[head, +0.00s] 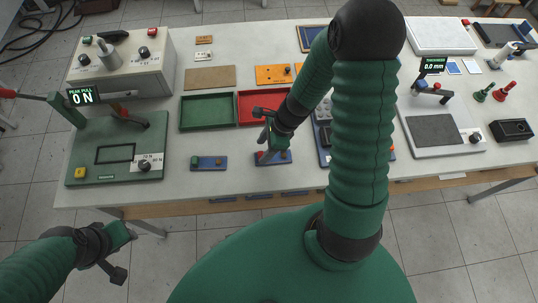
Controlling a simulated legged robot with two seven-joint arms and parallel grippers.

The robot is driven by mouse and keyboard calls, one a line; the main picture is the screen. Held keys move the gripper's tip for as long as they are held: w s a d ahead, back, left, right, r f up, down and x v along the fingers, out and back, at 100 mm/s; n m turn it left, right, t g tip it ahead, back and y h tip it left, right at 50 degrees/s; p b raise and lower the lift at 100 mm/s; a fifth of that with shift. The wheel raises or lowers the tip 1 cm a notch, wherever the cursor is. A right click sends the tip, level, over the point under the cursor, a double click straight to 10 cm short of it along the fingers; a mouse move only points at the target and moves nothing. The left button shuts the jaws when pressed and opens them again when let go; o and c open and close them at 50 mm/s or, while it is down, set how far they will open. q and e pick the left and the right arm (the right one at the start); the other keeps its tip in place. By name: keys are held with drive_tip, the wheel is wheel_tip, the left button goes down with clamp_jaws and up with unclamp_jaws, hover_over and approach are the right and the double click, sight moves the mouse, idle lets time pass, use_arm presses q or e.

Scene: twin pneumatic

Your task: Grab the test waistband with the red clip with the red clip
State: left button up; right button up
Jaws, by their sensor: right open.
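My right gripper (268,147) is open and points down over a small blue block (283,158) near the table's front edge. A small red part (262,155), likely the red clip, shows on that block at the fingertips. The gripper partly hides it, and I cannot tell whether they touch. I cannot pick out the test waistband for certain. My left gripper (128,236) is off the front of the table at lower left, away from these things; its jaws are too unclear to read.
A similar blue block with a green part (196,161) lies to the left. Behind are a green tray (207,127) and a red tray (245,120). The green pull tester (84,173) stands at left, a grey pad device (433,150) at right. My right arm hides the table's middle.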

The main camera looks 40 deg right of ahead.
drive_tip(key=shift+x, duration=0.75)
drive_tip(key=shift+s+a+f, duration=0.1)
drive_tip(key=shift+s+a, duration=0.2)
drive_tip(key=shift+s, duration=0.25)
drive_tip(key=shift+w+d+f, duration=0.1)
drive_tip(key=shift+w+d, duration=0.05)
drive_tip(key=shift+w, duration=0.15)
drive_tip(key=c, duration=1.1)
use_arm(q)
drive_tip(key=shift+s+a, duration=0.1)
drive_tip(key=shift+s, duration=0.4)
use_arm(e)
drive_tip(key=shift+s, duration=0.15)
clamp_jaws()
